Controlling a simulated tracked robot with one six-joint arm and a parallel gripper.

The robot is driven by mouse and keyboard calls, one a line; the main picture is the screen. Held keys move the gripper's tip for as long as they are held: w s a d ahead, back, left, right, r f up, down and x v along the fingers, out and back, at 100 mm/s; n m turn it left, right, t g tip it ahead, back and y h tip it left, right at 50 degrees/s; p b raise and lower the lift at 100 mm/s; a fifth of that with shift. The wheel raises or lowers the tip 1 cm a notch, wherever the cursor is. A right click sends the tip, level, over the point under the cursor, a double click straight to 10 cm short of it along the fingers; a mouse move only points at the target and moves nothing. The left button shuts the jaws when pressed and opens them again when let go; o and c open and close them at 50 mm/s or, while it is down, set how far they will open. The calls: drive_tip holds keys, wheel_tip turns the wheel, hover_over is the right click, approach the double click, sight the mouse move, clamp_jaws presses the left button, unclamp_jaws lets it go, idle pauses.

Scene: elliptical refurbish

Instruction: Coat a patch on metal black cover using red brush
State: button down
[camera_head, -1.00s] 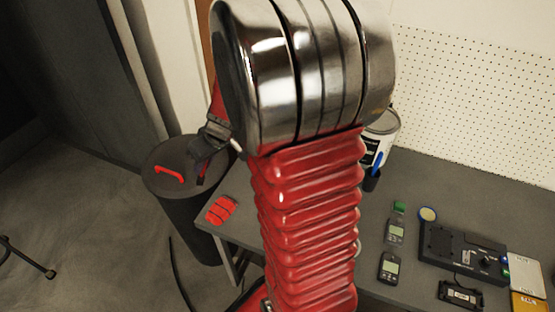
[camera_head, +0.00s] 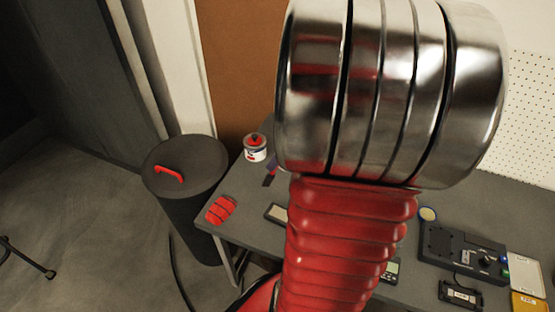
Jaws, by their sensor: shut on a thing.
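The metal black cover cannot be told for sure; a round dark lid (camera_head: 185,160) with a red handle-like piece (camera_head: 168,174) tops a dark cylinder at left. I cannot pick out the red brush for certain. A red ribbed object (camera_head: 220,210) lies on the table's left corner. A small dark and red item (camera_head: 269,178) lies farther back, partly behind my arm. My gripper is not in view; my arm's red sleeve and chrome joint fill the middle and hide part of the table.
A white tin with a red top (camera_head: 255,149) stands at the back left of the grey table (camera_head: 245,231). A black device (camera_head: 462,250), small meters (camera_head: 390,271) and yellow and white boxes (camera_head: 527,287) occupy its right side. Open floor lies at left.

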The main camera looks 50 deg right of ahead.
sight(275, 176)
drive_tip(key=shift+f, duration=0.1)
idle(0.3)
drive_tip(key=shift+f, duration=2.4)
drive_tip(key=shift+w+a+r, duration=0.1)
drive_tip(key=shift+a+r, duration=0.05)
